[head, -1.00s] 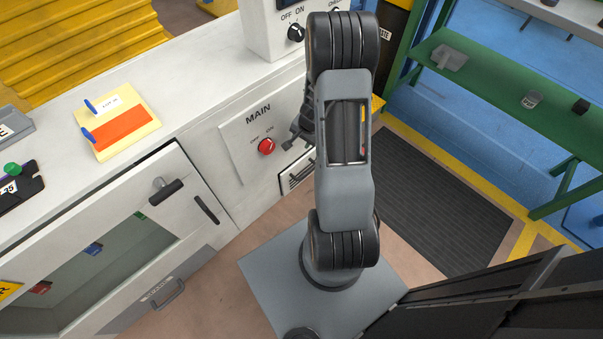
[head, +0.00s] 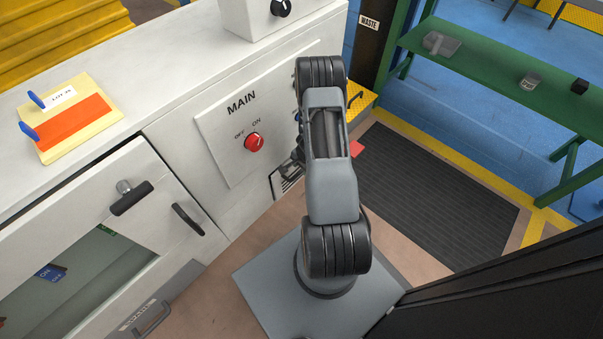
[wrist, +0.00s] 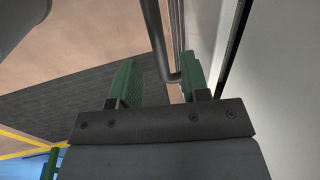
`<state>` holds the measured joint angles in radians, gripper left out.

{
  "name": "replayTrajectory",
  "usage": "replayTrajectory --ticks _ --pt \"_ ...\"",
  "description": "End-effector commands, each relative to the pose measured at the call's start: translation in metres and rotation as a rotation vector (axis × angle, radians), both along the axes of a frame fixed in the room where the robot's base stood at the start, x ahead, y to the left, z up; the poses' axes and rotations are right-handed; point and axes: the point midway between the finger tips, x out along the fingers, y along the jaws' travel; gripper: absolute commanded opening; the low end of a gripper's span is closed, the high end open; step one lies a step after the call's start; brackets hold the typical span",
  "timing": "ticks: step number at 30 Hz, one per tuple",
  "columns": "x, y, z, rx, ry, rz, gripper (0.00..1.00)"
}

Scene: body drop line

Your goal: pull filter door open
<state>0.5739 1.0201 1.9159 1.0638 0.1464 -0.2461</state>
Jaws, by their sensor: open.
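The filter door appears to be the small louvred panel (head: 282,184) low on the white cabinet, right of and below the red MAIN knob. My arm and gripper partly cover it in the head view. In the wrist view a dark bar handle (wrist: 158,40) runs down and bends toward the pale cabinet face. My gripper (wrist: 160,82) is open, its green finger pads on either side of the handle's lower end. I cannot tell whether either pad touches it. My gripper is small and dark in the head view, in front of the panel. The door looks closed.
The red MAIN knob (head: 254,142) sits above the panel. A windowed door with a black handle (head: 188,218) is at left, a drawer with a grey handle (head: 152,318) below it. A dark floor mat (head: 425,190) and a green bench (head: 490,85) lie to the right.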

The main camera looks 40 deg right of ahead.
Motion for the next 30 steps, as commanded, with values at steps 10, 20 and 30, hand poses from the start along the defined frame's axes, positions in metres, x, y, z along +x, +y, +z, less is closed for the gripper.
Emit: replayTrajectory --ticks 10,20,30 --pt "0.005 0.001 -0.030 0.000 0.000 -0.001 0.42" --pt "0.005 0.000 -0.031 0.000 0.000 -0.001 0.42" --pt "0.005 0.000 -0.030 0.000 0.000 -0.001 0.11"
